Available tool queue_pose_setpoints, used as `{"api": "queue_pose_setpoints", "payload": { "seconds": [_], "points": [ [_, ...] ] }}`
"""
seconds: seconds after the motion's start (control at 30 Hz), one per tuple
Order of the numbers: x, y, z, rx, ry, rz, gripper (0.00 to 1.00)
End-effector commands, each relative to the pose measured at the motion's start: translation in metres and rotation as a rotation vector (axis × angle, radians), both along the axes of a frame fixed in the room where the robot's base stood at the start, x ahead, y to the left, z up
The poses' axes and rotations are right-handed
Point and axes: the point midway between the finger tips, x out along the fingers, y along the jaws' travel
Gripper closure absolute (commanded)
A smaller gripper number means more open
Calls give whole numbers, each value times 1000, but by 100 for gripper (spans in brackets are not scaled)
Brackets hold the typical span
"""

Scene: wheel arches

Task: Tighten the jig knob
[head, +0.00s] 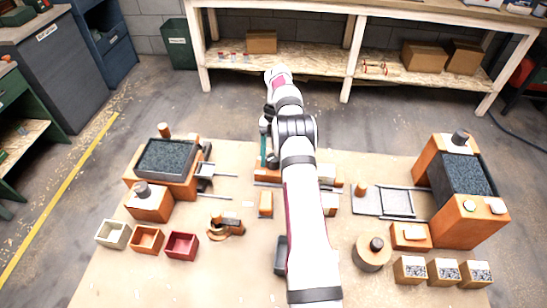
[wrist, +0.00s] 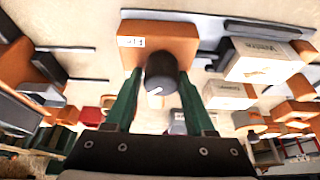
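In the wrist view, a dark round knob (wrist: 161,72) with a white pointer mark stands on an orange jig block (wrist: 185,38) with a small white label. My gripper (wrist: 160,76) has two green fingers, one on each side of the knob. A narrow gap seems to show between each fingertip and the knob, so it looks open around it. In the head view my gripper (head: 264,152) is over the orange jig block (head: 268,172) at the middle of the table; my arm hides the knob there.
Orange stations with dark gravel-like trays stand at left (head: 165,157) and right (head: 465,172). Small open bins (head: 147,240) sit front left and filled boxes (head: 443,272) front right. A round wooden piece (head: 370,255) with a dark top stands right of my arm. Bare table shows front left.

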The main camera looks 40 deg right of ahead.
Motion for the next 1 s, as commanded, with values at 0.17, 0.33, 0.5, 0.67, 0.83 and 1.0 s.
{"api": "queue_pose_setpoints", "payload": {
  "seconds": [0.17, 0.33, 0.5, 0.67, 0.83, 1.0],
  "points": [
    [0, -1, 0, -2, 0, 2, 21],
    [0, -1, 0, -4, -2, 2, 21],
    [0, -2, 10, -6, -2, 2, 21],
    [-1, -3, 45, -6, -4, 0, 21],
    [-46, -25, 72, -5, -2, -3, 21],
    [-82, -44, 96, -5, -2, -1, 21]
  ]
}}
